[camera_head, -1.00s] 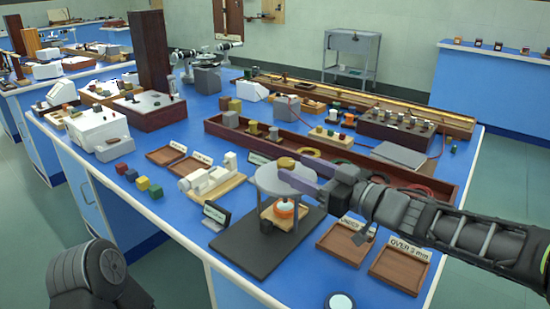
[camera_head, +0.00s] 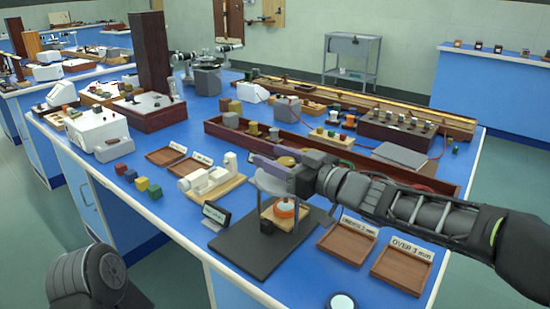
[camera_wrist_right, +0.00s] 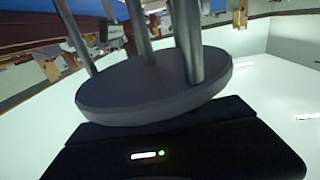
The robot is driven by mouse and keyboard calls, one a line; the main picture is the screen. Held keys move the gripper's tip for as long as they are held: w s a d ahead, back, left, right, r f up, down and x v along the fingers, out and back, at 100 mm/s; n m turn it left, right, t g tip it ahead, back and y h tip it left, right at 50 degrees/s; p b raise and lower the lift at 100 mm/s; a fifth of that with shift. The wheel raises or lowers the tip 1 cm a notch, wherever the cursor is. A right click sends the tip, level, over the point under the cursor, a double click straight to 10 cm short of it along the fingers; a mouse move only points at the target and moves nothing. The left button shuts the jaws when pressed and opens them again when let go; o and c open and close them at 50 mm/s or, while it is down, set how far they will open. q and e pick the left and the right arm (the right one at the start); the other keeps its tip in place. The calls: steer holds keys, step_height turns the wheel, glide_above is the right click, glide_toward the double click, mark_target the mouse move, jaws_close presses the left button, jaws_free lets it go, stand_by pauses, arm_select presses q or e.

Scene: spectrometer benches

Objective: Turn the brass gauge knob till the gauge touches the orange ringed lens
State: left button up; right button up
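The gauge stand has a round grey top plate (camera_head: 268,184) on posts over a dark base (camera_head: 245,247). The brass knob (camera_head: 286,161) shows partly behind my right gripper (camera_head: 262,168). The orange ringed lens (camera_head: 284,208) sits on a wooden block under the plate. The gap between gauge and lens cannot be made out. The right wrist view shows a grey disc (camera_wrist_right: 150,90) with posts, but no fingers. My left gripper is out of view.
A small dark readout (camera_head: 216,213) stands left of the base, its text unreadable. Two wooden trays, one labelled "OVER 3 mm" (camera_head: 402,268), lie to the right. A white instrument on a wooden board (camera_head: 218,189) and several coloured cubes are to the left.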

jaws_close()
stand_by(0.3)
